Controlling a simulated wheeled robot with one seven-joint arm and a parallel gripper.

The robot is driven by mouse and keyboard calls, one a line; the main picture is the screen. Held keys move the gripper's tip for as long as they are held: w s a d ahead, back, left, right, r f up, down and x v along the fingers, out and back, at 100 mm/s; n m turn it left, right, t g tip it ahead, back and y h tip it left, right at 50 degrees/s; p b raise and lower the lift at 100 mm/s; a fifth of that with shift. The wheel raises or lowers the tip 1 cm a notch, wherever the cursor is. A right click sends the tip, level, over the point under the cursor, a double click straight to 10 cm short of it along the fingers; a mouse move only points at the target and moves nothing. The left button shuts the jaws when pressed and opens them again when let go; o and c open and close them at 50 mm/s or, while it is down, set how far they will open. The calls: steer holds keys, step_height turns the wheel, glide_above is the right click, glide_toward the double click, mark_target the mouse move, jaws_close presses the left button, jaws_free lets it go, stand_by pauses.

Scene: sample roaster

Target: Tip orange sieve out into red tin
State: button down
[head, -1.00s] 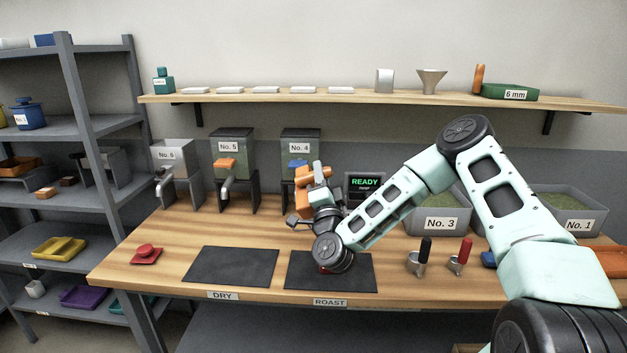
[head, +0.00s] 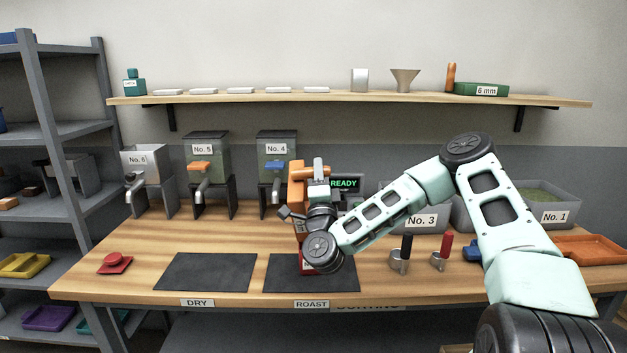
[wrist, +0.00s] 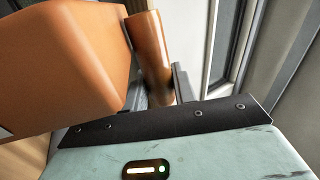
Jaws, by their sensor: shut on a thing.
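The orange sieve (head: 296,188) is held up above the ROAST mat (head: 350,275) in the head view, turned steeply on its side. My gripper (wrist: 158,98) is shut on its orange handle (wrist: 150,55) in the wrist view, where the sieve's body fills the upper left. The sieve's opening and any contents are hidden. The red tin (head: 306,266) is on the ROAST mat below the sieve. My wrist covers most of it, so its opening does not show.
The DRY mat (head: 205,272) is bare, with a red lidded piece (head: 115,262) to its left. Scoops with black (head: 403,252) and red handles (head: 442,250) stand to the right. Hoppers and a READY display (head: 345,184) stand behind. A shelf (head: 330,99) runs above.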

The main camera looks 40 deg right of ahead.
steer(key=s+d+f+m+g+h+b, duration=0.4)
steer(key=d+m+b, duration=0.4)
steer(key=m+b, duration=0.3)
steer(key=shift+s+f+m+g+h, duration=0.25)
steer(key=shift+s+m+g+h, duration=0.15)
steer(key=shift+s+g+h, duration=0.5)
stand_by(1.3)
step_height(320, 180, up, 3)
steer(key=shift+r+p, duration=0.1)
steer(key=shift+p, duration=0.95)
